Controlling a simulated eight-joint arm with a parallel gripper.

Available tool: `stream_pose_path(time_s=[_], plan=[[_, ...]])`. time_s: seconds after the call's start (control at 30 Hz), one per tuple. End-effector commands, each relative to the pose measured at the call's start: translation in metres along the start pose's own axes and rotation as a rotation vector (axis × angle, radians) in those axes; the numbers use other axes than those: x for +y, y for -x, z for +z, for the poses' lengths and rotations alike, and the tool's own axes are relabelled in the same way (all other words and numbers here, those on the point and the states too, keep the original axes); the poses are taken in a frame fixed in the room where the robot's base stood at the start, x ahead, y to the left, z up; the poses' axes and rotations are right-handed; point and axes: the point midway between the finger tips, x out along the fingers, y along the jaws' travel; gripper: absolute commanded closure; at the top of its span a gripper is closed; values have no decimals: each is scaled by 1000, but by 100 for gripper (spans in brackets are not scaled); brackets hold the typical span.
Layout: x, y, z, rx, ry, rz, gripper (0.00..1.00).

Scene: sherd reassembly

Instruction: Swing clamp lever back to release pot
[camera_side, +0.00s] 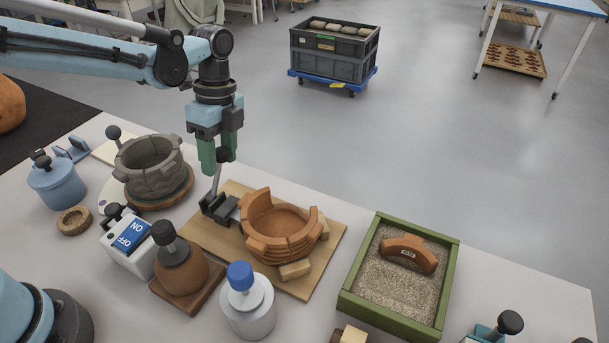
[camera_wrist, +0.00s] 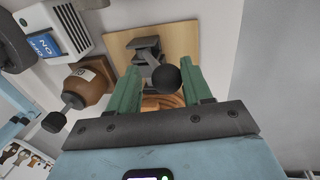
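A small dark clamp (camera_side: 219,209) stands at the left part of a wooden board, with its lever (camera_side: 216,180) standing nearly upright and topped by a black ball knob (camera_side: 223,155). The broken terracotta pot (camera_side: 284,233) sits on the board just right of the clamp, with its rim uneven. My gripper (camera_side: 217,165) has green fingers pointing down at the knob. In the wrist view the knob (camera_wrist: 166,79) shows between the spread fingers (camera_wrist: 161,76), close to the right one; contact cannot be told. The pot (camera_wrist: 160,102) is mostly hidden behind my gripper there.
A green-framed sand tray (camera_side: 447,283) holding a curved terracotta sherd (camera_side: 408,253) is at right. A grey pot (camera_side: 148,165) stands left of the clamp. A switch box (camera_side: 128,244), brown jar (camera_side: 180,268) and blue-capped bottle (camera_side: 246,300) stand in front.

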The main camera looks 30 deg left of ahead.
Motion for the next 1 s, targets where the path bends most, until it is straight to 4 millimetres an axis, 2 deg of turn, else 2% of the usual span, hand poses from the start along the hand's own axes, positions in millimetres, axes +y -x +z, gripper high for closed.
stream_pose_path(time_s=[0.47,1.0], plan=[[27,4,0,-1,0,-113,52],[55,-1,0,1,-1,-243,52]])
